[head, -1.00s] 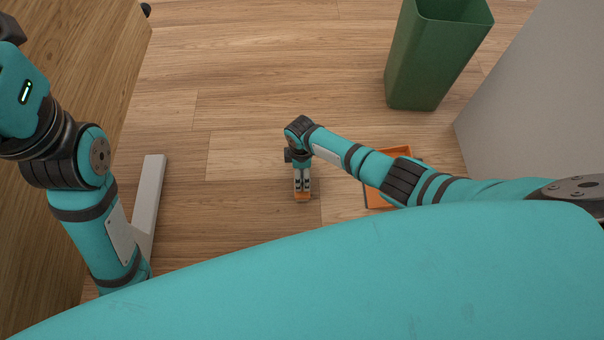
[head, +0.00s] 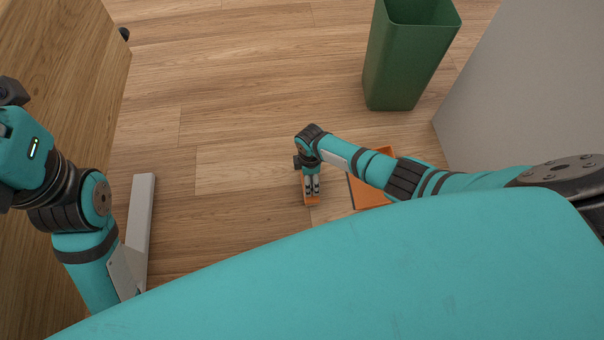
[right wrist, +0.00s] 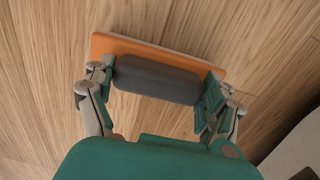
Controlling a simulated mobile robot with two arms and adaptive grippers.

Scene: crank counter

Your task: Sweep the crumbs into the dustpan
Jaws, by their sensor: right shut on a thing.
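My right gripper (head: 312,186) is low over the floor and shut on the brush. The brush shows as an orange strip (head: 312,201) under the fingers in the head view. In the right wrist view the fingers grip the ends of its dark grey handle (right wrist: 155,80), and its orange body (right wrist: 112,45) lies beyond. The orange dustpan (head: 366,196) is on the floor just right of the brush, apart from it and partly hidden by my right forearm and my teal body. No crumbs can be made out. My left arm is at the left edge, its fingers out of view.
A green bin (head: 400,70) stands on the wood floor at the back right. A grey-white block-like surface (head: 510,100) rises at the right. A wooden cabinet (head: 60,80) is at the left. The floor between cabinet and bin is clear.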

